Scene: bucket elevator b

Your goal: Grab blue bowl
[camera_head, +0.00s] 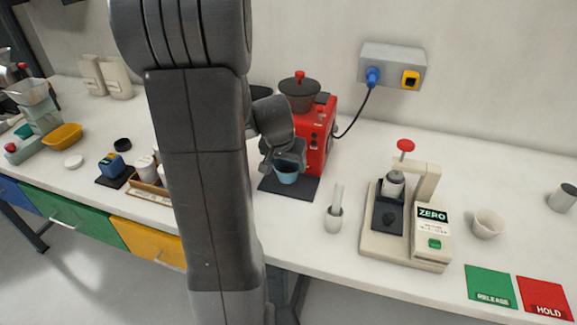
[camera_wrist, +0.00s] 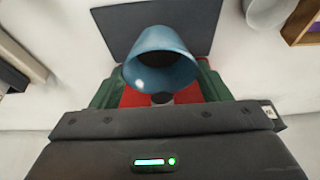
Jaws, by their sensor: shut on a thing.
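The blue bowl (camera_head: 287,174) is a small, deep, cup-like bowl at the front of the red machine. In the wrist view the blue bowl (camera_wrist: 161,60) sits between the fingers, with its open mouth toward the camera. My gripper (camera_head: 284,160) is at the bowl from above and behind in the head view.
The red machine (camera_head: 318,140) with a dark hopper stands right behind the gripper. A small white cup with a stick (camera_head: 333,218) and a beige ZERO device (camera_head: 408,220) stand to the right. My arm hides part of the wooden tray (camera_head: 150,185) at left.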

